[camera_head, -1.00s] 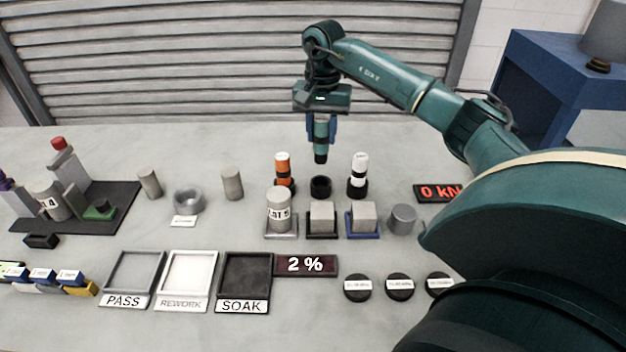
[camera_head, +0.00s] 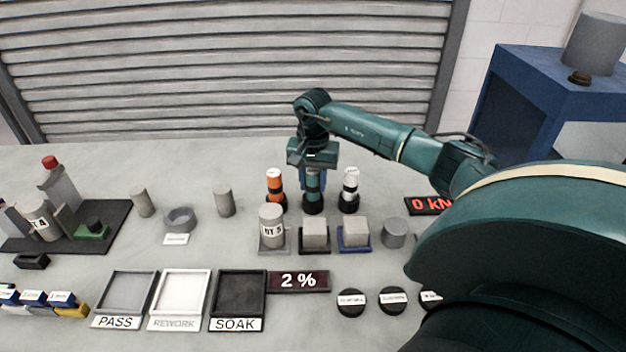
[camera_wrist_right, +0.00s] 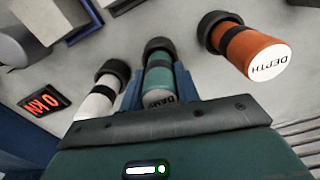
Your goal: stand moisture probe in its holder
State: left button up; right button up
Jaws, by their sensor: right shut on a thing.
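The moisture probe is the teal cylinder with a dark band and a grey labelled top; it shows in the head view (camera_head: 313,182) and the wrist view (camera_wrist_right: 158,80). My right gripper (camera_head: 313,172) is shut on it from above, with blue fingers on both sides. The probe is upright, its lower end at the black ring holder (camera_head: 313,208), which also shows in the wrist view (camera_wrist_right: 159,47). The probe's lower end looks to be inside the ring; its depth is hidden. My left gripper is not in view.
An orange probe (camera_head: 274,184) stands in a holder to the left and a white one (camera_head: 350,184) to the right, both close to my gripper. In front are a labelled cylinder (camera_head: 271,228) and two grey cubes (camera_head: 315,232) on small trays. A red display (camera_head: 428,205) lies right.

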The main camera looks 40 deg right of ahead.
jog(key=o, duration=1)
jog(key=shift+f, duration=0.1)
jog(key=shift+c, duration=0.2)
notch_tip(320, 180, up, 12)
jog(key=shift+r+b, duration=0.2)
jog(key=shift+b, duration=0.15)
